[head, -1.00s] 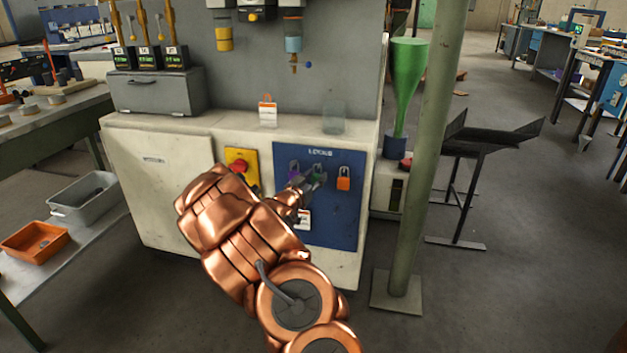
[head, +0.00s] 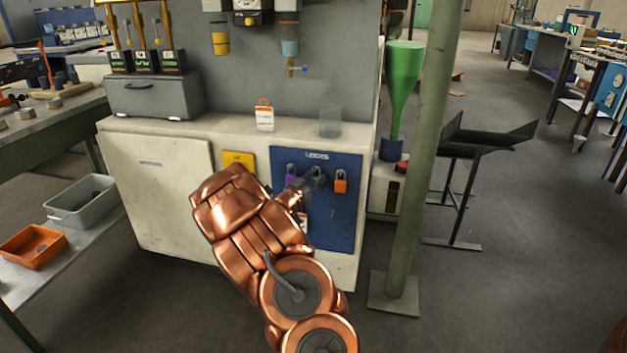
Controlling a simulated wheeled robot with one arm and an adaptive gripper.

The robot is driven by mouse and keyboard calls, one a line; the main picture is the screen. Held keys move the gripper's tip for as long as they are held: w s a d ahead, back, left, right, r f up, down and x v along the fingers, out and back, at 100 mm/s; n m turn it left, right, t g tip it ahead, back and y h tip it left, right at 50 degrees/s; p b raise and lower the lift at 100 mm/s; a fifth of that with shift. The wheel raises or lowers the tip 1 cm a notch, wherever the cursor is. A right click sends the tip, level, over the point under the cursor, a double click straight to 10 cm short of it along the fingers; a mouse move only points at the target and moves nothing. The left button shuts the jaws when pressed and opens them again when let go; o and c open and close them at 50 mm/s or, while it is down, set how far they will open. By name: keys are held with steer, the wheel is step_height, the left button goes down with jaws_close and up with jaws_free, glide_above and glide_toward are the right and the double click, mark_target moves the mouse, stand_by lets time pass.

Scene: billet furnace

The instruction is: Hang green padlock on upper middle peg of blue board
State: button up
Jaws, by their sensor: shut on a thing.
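The blue board (head: 335,228) is on the front of a pale cabinet, under white lettering that seems to read "LOCKS". A purple padlock (head: 291,174) hangs at its upper left and an orange padlock (head: 340,184) at its upper right. The green padlock (head: 317,176) is small and partly covered, at the upper middle between those two. My gripper (head: 311,184) is shut on the green padlock, close in front of the board. Whether its shackle is around the upper middle peg cannot be told. My arm hides the board's lower left.
A yellow panel (head: 240,161) is left of the board, partly behind my arm. A white tag with an orange top (head: 265,116) and a clear glass (head: 330,121) stand on the cabinet top. A green post (head: 419,180) rises to the right.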

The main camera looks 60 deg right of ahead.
stand_by(0.3)
steer(key=o, duration=1.3)
steer(key=shift+c, duration=0.2)
steer(key=shift+a, duration=0.1)
steer(key=s+a, duration=0.1)
steer(key=a, duration=1)
steer(key=shift+a, duration=0.4)
steer(key=shift+s, duration=0.1)
